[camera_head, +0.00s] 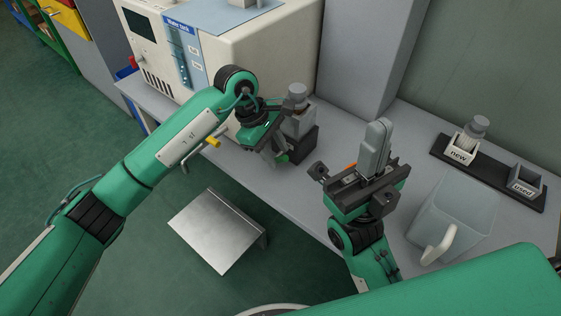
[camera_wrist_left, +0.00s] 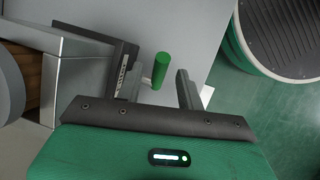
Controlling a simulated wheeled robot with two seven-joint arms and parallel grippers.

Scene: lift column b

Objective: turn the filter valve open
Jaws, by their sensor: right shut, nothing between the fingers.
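A green valve handle (camera_wrist_left: 160,71) shows in the left wrist view as a short green cylinder beyond and between my left fingers. It is apart from both fingers. In the head view only a small green bit of the handle (camera_head: 283,158) shows beside the dark base of the grey filter housing (camera_head: 299,122). My left gripper (camera_head: 273,150) is open and points down at the front of that housing; it also shows in the left wrist view (camera_wrist_left: 160,88). My right gripper (camera_head: 377,140) is shut and empty above the bench. The valve body is mostly hidden by my left gripper.
A beige machine with a water tank panel (camera_head: 180,54) stands behind. A yellow-tipped lever (camera_head: 211,142) is partly behind my left arm. A dark tray (camera_head: 490,180) holds "new" and "used" holders. A clear jug (camera_head: 458,211) stands right. A metal step (camera_head: 215,228) is on the floor.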

